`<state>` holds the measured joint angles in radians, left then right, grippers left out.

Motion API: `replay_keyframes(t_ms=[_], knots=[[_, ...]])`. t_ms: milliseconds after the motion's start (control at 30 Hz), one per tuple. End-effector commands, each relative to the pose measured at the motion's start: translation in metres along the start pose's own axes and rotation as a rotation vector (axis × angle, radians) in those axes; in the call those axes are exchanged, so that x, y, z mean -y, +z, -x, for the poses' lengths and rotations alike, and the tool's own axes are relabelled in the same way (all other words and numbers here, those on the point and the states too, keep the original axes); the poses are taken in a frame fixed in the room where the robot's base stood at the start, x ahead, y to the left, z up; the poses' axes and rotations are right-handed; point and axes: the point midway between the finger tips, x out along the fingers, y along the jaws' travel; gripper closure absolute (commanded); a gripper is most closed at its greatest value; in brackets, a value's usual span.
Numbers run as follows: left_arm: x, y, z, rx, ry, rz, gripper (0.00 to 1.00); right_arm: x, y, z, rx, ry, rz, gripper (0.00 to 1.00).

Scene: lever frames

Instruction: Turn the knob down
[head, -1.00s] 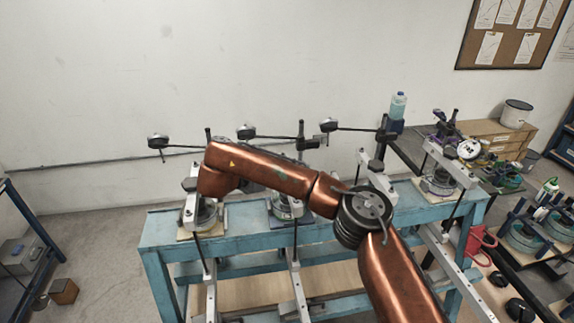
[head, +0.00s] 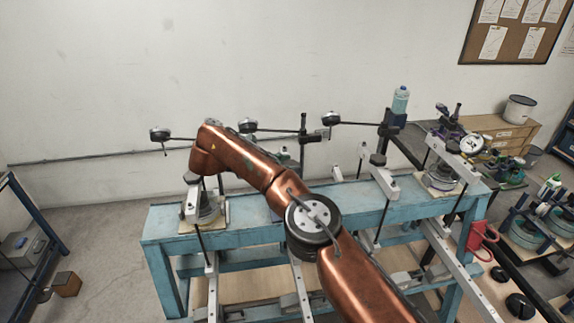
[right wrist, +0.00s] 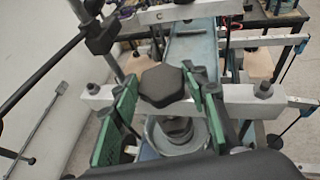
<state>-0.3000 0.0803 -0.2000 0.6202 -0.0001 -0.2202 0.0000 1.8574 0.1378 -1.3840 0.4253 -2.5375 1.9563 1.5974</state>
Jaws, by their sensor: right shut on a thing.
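A black hexagonal knob (right wrist: 162,86) sits on top of a light metal crossbar (right wrist: 240,108) in the right wrist view. My right gripper (right wrist: 168,92) has green finger pads on both sides of the knob and is shut on it. A round metal part lies below the knob, between the fingers. In the head view my copper right arm crosses the bench and hides the held knob. My left gripper is not in view.
A blue bench (head: 255,236) carries several lever frames with black knobs, including a left one (head: 191,178) and a right one (head: 378,160). Thin arms with dark weights (head: 160,134) stick out behind. A bottle (head: 400,100) stands at the back right.

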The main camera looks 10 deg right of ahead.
Motion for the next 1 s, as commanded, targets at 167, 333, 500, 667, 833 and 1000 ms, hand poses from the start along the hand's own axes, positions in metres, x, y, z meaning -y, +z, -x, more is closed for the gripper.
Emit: replay_keyframes(t_ms=[167, 333, 500, 667, 833, 1000], knots=[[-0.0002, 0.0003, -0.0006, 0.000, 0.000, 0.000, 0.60, 0.0003, -0.0040, -0.0002, -0.006, -0.007, 0.005, 0.83], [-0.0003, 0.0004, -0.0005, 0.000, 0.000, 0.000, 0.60, 0.0003, -0.0044, -0.0002, -0.007, -0.007, 0.006, 0.83], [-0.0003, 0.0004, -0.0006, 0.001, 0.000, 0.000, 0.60, 0.0003, -0.0048, -0.0003, -0.007, -0.008, 0.006, 0.83], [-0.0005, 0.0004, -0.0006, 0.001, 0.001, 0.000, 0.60, 0.0003, -0.0039, -0.0002, -0.006, -0.007, 0.005, 0.48], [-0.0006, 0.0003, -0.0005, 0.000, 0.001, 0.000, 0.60, 0.0001, -0.0024, -0.0002, -0.004, -0.007, 0.002, 0.41], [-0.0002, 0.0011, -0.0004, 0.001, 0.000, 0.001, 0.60, 0.0001, -0.0017, -0.0002, -0.003, -0.006, 0.001, 0.41]])
